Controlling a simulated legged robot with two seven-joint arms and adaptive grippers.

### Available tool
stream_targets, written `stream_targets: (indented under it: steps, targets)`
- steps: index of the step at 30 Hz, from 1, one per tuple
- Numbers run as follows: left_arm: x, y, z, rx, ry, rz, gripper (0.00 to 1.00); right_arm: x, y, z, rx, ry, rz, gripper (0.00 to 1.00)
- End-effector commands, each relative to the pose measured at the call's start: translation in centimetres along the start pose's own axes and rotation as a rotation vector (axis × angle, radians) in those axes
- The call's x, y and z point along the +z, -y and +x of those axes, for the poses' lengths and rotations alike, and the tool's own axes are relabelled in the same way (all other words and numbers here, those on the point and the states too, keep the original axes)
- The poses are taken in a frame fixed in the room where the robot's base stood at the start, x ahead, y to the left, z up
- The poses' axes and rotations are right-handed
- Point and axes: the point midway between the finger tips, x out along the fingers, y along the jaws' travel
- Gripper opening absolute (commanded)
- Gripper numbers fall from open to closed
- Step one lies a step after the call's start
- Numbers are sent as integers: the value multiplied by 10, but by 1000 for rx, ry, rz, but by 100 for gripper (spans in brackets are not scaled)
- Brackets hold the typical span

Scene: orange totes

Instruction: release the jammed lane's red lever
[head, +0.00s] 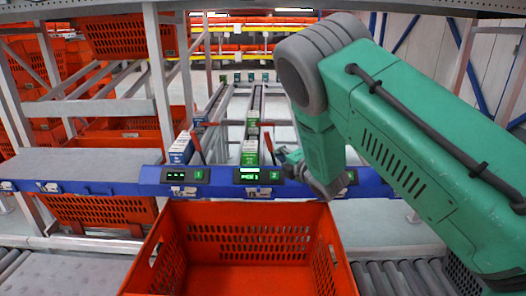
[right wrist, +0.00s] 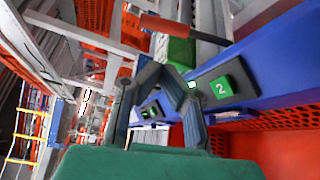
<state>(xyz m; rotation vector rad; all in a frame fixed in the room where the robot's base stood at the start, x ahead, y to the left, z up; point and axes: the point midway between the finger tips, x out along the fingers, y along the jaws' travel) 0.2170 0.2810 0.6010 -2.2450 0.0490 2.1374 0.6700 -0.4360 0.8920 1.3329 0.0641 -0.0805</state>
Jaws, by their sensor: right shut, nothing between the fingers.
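A red lever (head: 270,148) stands tilted beside lane 2, just left of my right gripper (head: 287,155). In the right wrist view a red lever handle (right wrist: 172,28) lies beyond the fingertips, apart from them in the picture. My right gripper (right wrist: 162,74) is shut and empty, close to the blue rail with the number 2 label. Another red lever (head: 197,146) stands beside lane 1. Green-and-white boxes (head: 250,152) sit at the front of lane 2, and blue-and-white boxes (head: 181,149) in lane 1. My arm hides the area to the right of lane 2. My left gripper is out of view.
The blue rail (head: 215,189) with numbered displays crosses in front of the lanes. An empty orange tote (head: 245,279) stands below it, in front. A grey shelf surface (head: 80,163) is at left, and rollers (head: 405,279) run at the lower right.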

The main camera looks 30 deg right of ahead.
Motion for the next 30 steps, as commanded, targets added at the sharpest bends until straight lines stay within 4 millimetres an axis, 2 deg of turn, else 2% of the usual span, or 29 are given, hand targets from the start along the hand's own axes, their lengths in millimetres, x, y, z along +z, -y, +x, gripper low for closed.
stream_targets:
  steps: [9, 13, 24, 30]
  targets:
    - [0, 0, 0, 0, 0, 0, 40, 0, -1, 1, 2, 0, -4, 0]
    - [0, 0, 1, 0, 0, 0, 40, 0, -1, 8, 4, -1, -3, 0]
    - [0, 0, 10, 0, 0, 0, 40, 0, 1, 72, 3, 0, -2, 0]
    - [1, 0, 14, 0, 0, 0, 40, 0, 0, 94, 3, 0, -1, 0]
